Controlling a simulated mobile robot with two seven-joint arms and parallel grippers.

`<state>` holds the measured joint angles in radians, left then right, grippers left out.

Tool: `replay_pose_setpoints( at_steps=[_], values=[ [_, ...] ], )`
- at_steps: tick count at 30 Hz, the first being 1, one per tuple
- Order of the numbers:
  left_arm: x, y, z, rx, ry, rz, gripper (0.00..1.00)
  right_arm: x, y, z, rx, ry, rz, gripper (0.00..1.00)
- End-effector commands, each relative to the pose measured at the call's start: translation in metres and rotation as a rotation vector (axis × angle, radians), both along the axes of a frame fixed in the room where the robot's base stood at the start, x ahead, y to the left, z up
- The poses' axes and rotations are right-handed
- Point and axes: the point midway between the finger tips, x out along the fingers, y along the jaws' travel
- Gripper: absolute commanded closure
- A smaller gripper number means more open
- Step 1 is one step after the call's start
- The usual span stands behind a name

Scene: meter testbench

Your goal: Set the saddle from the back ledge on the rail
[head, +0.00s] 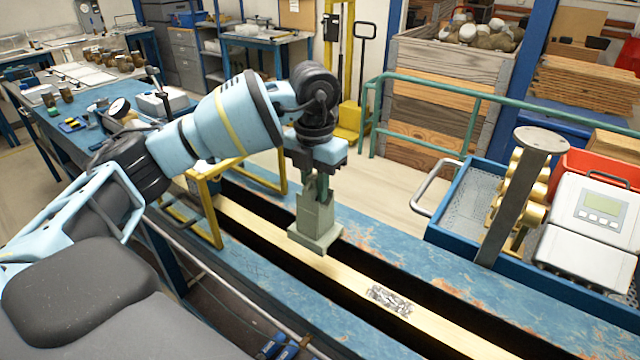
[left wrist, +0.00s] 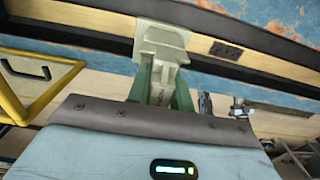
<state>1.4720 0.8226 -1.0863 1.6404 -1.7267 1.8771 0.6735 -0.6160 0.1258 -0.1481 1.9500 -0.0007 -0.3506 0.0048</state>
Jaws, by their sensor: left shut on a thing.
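The saddle (head: 316,226) is a grey-green block with a wide foot and a narrower upright top. My left gripper (head: 319,190) is shut on its upper part and holds it upright. In the head view the saddle overlaps the light wooden rail (head: 268,220), which runs between dark slots in the blue bench. I cannot tell whether its foot touches the rail. In the left wrist view the saddle (left wrist: 162,42) shows beyond the green fingers (left wrist: 160,88), in front of the rail (left wrist: 90,22). My right gripper is not in view.
A speckled patch (head: 389,300) lies on the rail nearer the front. A yellow frame (head: 212,205) straddles the rail at left. At right stand a grey post (head: 515,195), a blue tray (head: 445,222) with brass parts, and a white meter box (head: 590,235). A green railing (head: 470,105) runs behind.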

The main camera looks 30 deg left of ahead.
Motion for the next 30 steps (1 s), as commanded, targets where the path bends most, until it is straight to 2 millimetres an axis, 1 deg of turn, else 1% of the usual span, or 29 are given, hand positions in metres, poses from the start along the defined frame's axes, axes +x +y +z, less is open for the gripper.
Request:
replay_pose_setpoints(
  at_steps=[4, 8, 14, 18, 21, 24, 30],
  values=[
    [0.001, 0.0, -0.003, -0.001, -0.002, 0.0, 1.0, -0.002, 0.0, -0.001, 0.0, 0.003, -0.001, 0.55],
    [0.001, 0.0, -0.012, -0.001, 0.001, -0.001, 1.0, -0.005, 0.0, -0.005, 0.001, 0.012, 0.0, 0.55],
    [0.0, 0.0, -0.033, -0.002, 0.003, 0.0, 1.0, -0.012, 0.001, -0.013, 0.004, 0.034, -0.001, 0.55],
    [0.001, 0.0, -0.048, 0.0, 0.004, 0.002, 1.0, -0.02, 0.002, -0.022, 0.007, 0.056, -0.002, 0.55],
    [0.0, 0.0, -0.054, -0.001, 0.001, 0.001, 1.0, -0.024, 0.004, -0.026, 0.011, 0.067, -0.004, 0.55],
    [0.001, 0.0, -0.057, -0.001, -0.003, 0.001, 1.0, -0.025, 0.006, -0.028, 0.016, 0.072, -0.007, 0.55],
    [0.001, 0.0, -0.055, -0.001, -0.006, 0.001, 1.0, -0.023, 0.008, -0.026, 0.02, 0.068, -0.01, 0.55]
  ],
)
